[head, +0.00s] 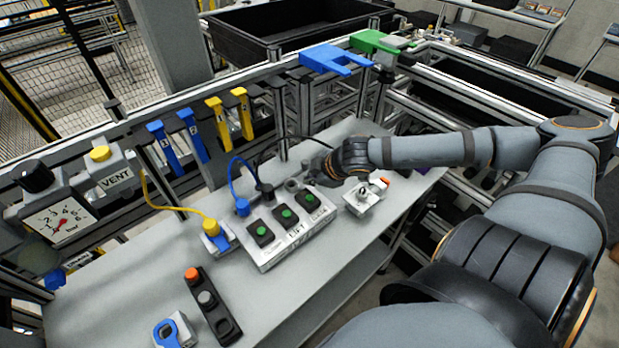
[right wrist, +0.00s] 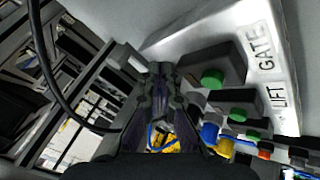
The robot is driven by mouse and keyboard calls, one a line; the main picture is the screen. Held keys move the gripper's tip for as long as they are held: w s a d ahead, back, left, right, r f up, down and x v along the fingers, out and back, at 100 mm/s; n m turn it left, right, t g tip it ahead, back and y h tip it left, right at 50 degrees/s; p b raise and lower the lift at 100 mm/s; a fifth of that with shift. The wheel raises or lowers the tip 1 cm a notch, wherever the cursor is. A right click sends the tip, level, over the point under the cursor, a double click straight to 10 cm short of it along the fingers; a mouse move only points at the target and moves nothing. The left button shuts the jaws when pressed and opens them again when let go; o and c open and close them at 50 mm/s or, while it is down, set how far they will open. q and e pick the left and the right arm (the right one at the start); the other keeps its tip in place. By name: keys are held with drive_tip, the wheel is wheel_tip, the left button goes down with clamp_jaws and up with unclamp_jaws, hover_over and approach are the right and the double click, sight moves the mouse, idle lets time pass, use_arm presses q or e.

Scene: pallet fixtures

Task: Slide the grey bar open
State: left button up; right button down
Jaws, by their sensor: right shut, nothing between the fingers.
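My right gripper (head: 318,174) is shut and empty, low over the back edge of the grey bench, just behind the right end of the button box (head: 298,238). In the right wrist view its dark fingers (right wrist: 162,72) are together, beside the GATE end of that box (right wrist: 215,30). I cannot clearly pick out a grey bar in either view; my gripper and forearm may hide it. A small light-grey box (head: 362,201) with a metal latch or key and a red-orange part stands right of the button box. My left gripper is not in view.
A black cable (head: 300,138) arches behind my right gripper. Blue (head: 163,147) and yellow (head: 219,122) hooks hang along the back rail. A pendant with an orange button (head: 212,305) and a blue-handled piece (head: 172,330) lie at the front.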

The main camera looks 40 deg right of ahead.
drive_tip(key=w+b, duration=0.1)
drive_tip(key=w+d+f+b, duration=0.1)
drive_tip(key=shift+d+b, duration=0.2)
drive_tip(key=shift+b, duration=0.15)
drive_tip(key=shift+w+d+r, duration=0.15)
drive_tip(key=shift+w+d, duration=0.05)
drive_tip(key=shift+w, duration=0.1)
drive_tip(key=shift+w+d, duration=0.1)
drive_tip(key=shift+w, duration=0.15)
drive_tip(key=shift+w+r+b, duration=0.2)
drive_tip(key=shift+b, duration=0.15)
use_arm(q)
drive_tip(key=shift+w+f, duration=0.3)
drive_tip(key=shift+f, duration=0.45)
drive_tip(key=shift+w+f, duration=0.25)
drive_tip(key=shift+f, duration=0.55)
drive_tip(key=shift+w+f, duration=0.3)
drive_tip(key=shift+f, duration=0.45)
use_arm(e)
drive_tip(key=shift+d+r, duration=0.1)
